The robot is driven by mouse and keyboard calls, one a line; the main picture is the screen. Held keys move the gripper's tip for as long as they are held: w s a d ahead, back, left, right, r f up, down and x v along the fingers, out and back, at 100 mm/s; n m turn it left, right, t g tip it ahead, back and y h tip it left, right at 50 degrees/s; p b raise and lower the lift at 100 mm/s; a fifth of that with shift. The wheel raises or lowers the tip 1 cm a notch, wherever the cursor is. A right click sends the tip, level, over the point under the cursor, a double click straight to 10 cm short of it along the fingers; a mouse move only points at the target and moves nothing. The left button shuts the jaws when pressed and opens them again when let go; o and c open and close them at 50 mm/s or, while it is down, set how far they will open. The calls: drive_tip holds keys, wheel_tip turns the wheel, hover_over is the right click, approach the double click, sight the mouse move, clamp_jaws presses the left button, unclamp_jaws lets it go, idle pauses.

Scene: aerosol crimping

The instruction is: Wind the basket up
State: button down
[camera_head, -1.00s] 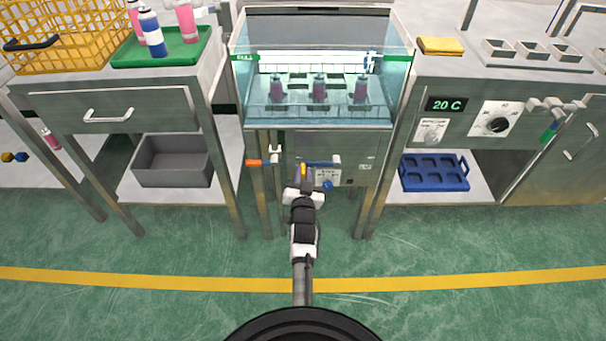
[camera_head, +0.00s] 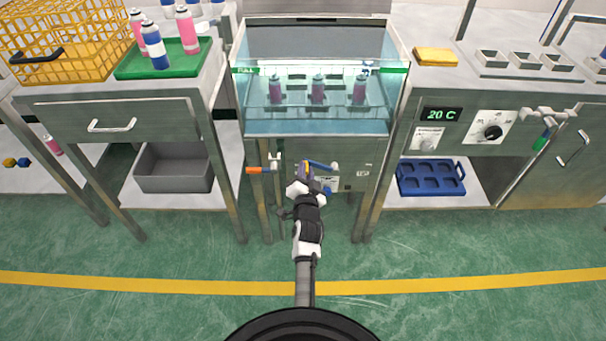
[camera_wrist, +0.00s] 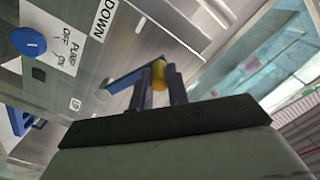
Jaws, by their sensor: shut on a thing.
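The basket (camera_head: 300,106) is a rack inside the glass-walled water tank (camera_head: 318,128), with three pink cans upright in it. How deep they sit in the water is hard to tell. The crank on the tank's front panel has a blue arm (camera_head: 321,165) and a yellow handle. My gripper (camera_head: 304,173) is at the arm's left end. In the wrist view, my gripper (camera_wrist: 159,82) is shut on the yellow handle (camera_wrist: 159,74), with the blue arm (camera_wrist: 137,74) running off to the left. The arm slopes slightly, its handle end higher than its hub.
A "DOWN" label (camera_wrist: 104,19) and a blue pump knob (camera_wrist: 29,42) are on the panel near my gripper. An orange-handled valve (camera_head: 258,170) stands left of the crank. The green floor in front is clear.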

drive_tip(key=d+r+m+p, duration=0.1)
drive_tip(key=d+r+m, duration=0.2)
drive_tip(key=d+m, duration=0.45)
drive_tip(key=d+r+m+p, duration=0.1)
drive_tip(key=d+r+m, duration=0.2)
drive_tip(key=d+m, duration=0.45)
drive_tip(key=d+f+m+b, duration=0.1)
drive_tip(key=d+f+m, duration=0.4)
drive_tip(key=f+m, duration=0.5)
drive_tip(key=shift+f+m, duration=0.35)
drive_tip(key=shift+m, duration=2.55)
drive_tip(key=shift+d, duration=0.1)
drive_tip(key=shift+f, duration=0.1)
